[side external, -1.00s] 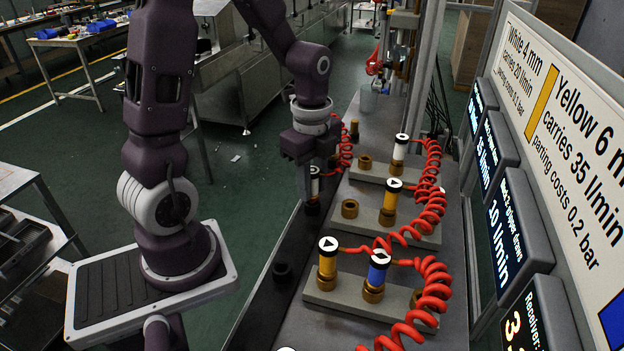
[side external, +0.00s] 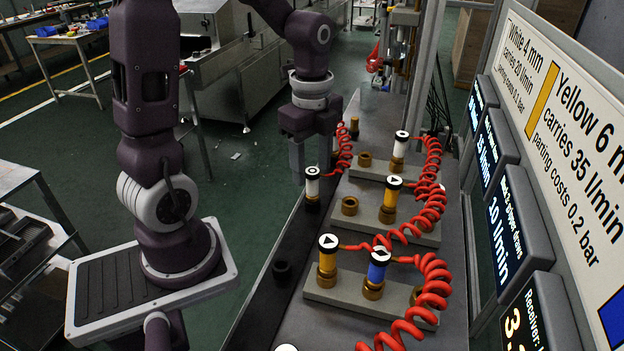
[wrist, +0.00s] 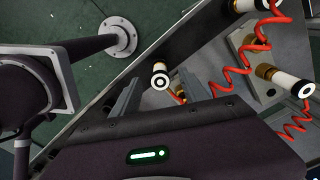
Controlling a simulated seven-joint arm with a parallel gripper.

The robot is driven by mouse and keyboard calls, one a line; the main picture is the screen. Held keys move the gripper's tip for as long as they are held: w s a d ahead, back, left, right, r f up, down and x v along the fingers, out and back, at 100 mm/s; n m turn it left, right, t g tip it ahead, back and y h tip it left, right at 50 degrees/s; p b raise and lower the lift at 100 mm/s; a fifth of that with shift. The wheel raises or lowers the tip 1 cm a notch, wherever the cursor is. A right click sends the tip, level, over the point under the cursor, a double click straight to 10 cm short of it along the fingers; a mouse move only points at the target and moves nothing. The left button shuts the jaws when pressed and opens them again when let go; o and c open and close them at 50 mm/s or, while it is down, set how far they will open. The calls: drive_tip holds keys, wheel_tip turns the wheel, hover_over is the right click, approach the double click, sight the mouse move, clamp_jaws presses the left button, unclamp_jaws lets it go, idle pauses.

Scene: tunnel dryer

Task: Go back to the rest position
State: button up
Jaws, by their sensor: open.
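My gripper (side external: 311,158) is open and empty, pointing down, above a white plug with a ringed black-and-white top (side external: 312,186). This plug stands upright in a dark holder at the left edge of the bench (side external: 285,215). In the wrist view the two fingers of my gripper (wrist: 160,93) are spread apart, and the white plug (wrist: 160,76) shows between and beyond them. A red coiled hose (side external: 345,150) rises beside it; where it joins is partly hidden.
Grey blocks hold a white plug (side external: 400,146), yellow plugs (side external: 391,192) (side external: 327,258) and a blue plug (side external: 378,266), with red coiled hoses (side external: 430,205) on their right. An empty dark holder (side external: 282,268) is nearer. Display panels (side external: 505,225) line the right side.

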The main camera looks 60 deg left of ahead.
wheel_tip(320, 180, up, 2)
drive_tip(key=shift+r, duration=0.2)
drive_tip(key=s+d+r+n+t, duration=0.5)
drive_tip(key=s+d+r+n, duration=0.3)
drive_tip(key=s+n, duration=0.3)
drive_tip(key=d+n, duration=0.1)
drive_tip(key=n, duration=0.2)
drive_tip(key=shift+s+d+r+t, duration=0.15)
drive_tip(key=shift+s+d+t, duration=0.15)
drive_tip(key=shift+s+d, duration=0.1)
